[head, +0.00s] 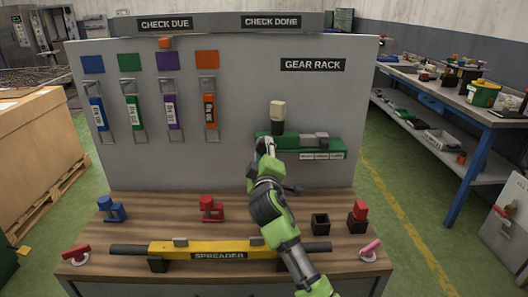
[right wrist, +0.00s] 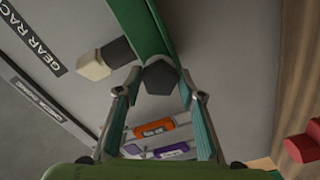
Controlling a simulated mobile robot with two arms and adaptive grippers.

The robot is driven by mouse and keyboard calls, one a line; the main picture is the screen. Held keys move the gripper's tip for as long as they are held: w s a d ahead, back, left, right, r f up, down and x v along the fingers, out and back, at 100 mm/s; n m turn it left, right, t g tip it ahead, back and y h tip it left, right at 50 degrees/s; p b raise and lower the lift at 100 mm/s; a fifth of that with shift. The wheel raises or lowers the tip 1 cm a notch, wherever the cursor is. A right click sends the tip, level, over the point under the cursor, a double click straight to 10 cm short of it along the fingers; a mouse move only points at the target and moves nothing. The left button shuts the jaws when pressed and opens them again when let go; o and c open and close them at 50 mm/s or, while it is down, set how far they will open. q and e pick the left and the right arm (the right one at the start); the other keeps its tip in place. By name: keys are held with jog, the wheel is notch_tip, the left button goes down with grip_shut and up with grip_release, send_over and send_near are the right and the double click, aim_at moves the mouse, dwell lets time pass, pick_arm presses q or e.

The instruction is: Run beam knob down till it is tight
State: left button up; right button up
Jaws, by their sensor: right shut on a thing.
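A green beam (head: 325,143) is fixed across the grey panel below the GEAR RACK sign; it also crosses the top of the right wrist view (right wrist: 150,25). A dark, faceted knob (right wrist: 160,77) sits against the beam's underside. My right gripper (head: 265,147) reaches up to the left part of the beam. In the right wrist view its two fingers (right wrist: 159,88) are on either side of the knob, shut on it. In the head view the gripper and arm hide the knob. I cannot tell how tight it is. My left gripper is not in view.
A beige-topped dark post (head: 277,108) stands at the beam's left part. Coloured tags (head: 168,112) hang on the panel.

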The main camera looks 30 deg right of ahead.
jog(key=o, duration=1)
jog(key=shift+o, duration=0.2)
jog(key=v, duration=1.2)
jog(key=shift+o, duration=0.3)
